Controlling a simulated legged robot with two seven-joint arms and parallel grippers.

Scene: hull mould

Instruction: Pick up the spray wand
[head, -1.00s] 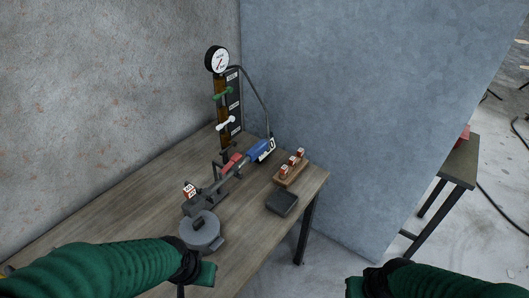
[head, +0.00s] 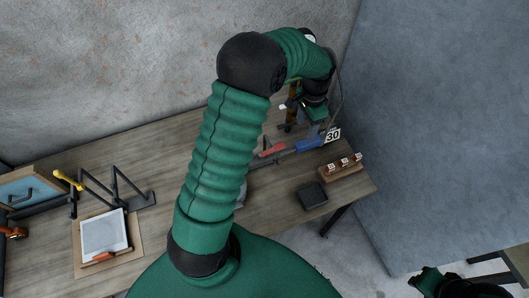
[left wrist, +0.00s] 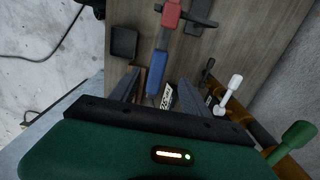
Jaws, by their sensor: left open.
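The spray wand has a blue grip (head: 309,145) and a red part (head: 271,149), and lies near the back right of the workbench. Its blue part also shows in the left wrist view (left wrist: 157,75). A white tag marked 30 (head: 333,135) is by its blue end. My left gripper (head: 318,125) is above the blue end, fingers pointing down. In the left wrist view the open fingers (left wrist: 155,92) stand either side of the line of the blue grip, with nothing held. My right gripper (head: 430,280) is partly visible at the lower right; its jaws cannot be made out.
The wooden bench (head: 150,150) meets a concrete wall behind. A black box (head: 312,196) and a wooden block with red-and-white pieces (head: 343,167) lie near the wand. A white lever (left wrist: 230,90) and green lever (left wrist: 292,142) stand close beside my left gripper.

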